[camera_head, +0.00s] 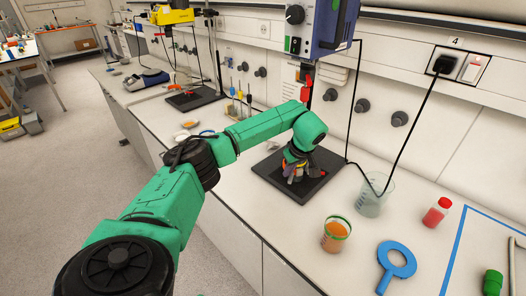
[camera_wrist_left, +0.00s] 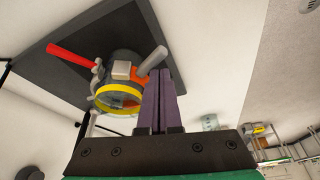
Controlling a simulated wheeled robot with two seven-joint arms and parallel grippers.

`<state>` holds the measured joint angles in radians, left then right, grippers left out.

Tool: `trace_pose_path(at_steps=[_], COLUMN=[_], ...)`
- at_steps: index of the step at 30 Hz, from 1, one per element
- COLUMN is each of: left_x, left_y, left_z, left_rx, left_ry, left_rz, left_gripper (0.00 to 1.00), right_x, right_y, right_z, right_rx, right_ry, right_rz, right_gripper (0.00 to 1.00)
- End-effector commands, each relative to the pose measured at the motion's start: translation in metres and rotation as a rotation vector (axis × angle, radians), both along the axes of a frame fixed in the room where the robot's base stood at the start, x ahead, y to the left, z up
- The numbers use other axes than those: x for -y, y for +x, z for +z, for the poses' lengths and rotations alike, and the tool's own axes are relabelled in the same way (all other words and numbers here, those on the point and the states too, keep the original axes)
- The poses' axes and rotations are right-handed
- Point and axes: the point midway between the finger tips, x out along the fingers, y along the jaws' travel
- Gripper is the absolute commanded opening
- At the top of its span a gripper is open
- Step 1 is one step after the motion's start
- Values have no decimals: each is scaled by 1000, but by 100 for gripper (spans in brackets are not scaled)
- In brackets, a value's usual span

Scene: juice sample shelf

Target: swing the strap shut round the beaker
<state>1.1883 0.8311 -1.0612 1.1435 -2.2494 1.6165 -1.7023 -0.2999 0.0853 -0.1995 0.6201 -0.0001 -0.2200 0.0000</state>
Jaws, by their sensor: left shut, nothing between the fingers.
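My left gripper (camera_head: 293,170) is low over a black base plate (camera_head: 318,190), its fingers pressed together and empty. The left wrist view shows its purple fingers (camera_wrist_left: 160,90), tips close beside a round vessel with a yellow rim (camera_wrist_left: 118,99), probably the beaker. Whether they touch it I cannot tell. A grey holder with an orange part (camera_wrist_left: 140,73), a red handle (camera_wrist_left: 68,57) and a grey arm (camera_wrist_left: 152,60) surrounds it. A curved grey piece (camera_wrist_left: 97,84) at its left side may be the strap. In the head view the gripper hides most of this assembly. My right gripper is not visible.
A beaker of orange liquid (camera_head: 335,235), a clear beaker (camera_head: 370,198), a red-filled bottle (camera_head: 436,213) and a blue ring tool (camera_head: 397,262) stand or lie on the bench right of the plate. A purple-blue device (camera_head: 325,25) hangs above, with a black cable near the wall.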

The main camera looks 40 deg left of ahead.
Motion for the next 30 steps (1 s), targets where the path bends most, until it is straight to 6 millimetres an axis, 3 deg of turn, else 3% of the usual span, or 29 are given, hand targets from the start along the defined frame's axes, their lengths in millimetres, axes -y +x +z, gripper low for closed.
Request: trace_pose_path(at_steps=[11, 30], left_x=[15, 20], left_y=[13, 16], left_z=[0, 0], left_rx=[0, 3], left_ry=[0, -4], left_rz=[-5, -9], left_gripper=[0, 0], right_x=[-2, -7], right_y=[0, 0], right_z=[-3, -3], right_rx=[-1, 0], right_ry=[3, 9], right_rz=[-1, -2], right_gripper=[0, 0])
